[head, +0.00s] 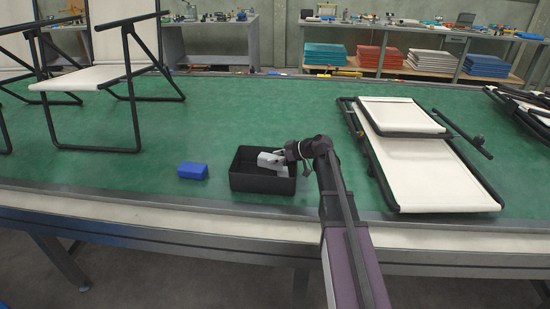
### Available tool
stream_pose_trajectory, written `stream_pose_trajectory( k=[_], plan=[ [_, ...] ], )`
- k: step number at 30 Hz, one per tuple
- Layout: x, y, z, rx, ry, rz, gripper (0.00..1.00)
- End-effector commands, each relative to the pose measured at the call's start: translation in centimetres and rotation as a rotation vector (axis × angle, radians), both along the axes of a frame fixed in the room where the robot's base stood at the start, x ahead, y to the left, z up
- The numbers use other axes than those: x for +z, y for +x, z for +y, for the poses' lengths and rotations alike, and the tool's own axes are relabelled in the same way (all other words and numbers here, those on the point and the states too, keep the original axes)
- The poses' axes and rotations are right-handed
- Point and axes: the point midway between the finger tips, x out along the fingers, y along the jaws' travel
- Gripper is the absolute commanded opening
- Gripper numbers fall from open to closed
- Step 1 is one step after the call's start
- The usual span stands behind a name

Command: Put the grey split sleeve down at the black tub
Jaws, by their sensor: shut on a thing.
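The black tub (262,185) stands on the green table near its front edge, open at the top. My gripper (280,155) reaches in from the right over the tub's right side. It is shut on the grey split sleeve (268,159), which is at the tub's opening, in front of its back wall. Another light grey patch (283,171) shows just below, inside the tub's outline; I cannot tell whether it is part of the sleeve. I cannot tell whether the sleeve touches the tub. The fingertips are too small to make out.
A blue block (193,170) lies left of the tub. A folded lounger (425,170) with white fabric lies to the right, beyond my arm. An unfolded white chair (100,75) stands at the left. The green table behind the tub is clear.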

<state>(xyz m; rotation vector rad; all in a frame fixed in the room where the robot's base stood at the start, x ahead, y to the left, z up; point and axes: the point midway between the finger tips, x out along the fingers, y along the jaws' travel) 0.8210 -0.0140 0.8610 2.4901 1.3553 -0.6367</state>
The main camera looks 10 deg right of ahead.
Motion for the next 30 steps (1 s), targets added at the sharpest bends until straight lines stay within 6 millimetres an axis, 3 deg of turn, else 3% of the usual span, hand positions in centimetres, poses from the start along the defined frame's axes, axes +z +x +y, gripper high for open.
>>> stream_pose_trajectory(
  k=[6,7,10,11,30],
  plan=[
    [0.01,-0.01,-0.03,0.0,0.0,0.0,0.0],
    [0.01,0.0,-0.04,0.0,0.0,0.0,0.64],
    [0.01,0.0,-0.04,0.0,0.0,0.0,0.94],
    [0.0,0.0,-0.05,-0.001,0.0,0.0,0.98],
    [0.47,0.0,-0.09,-0.001,0.0,0.0,0.98]
  ],
)
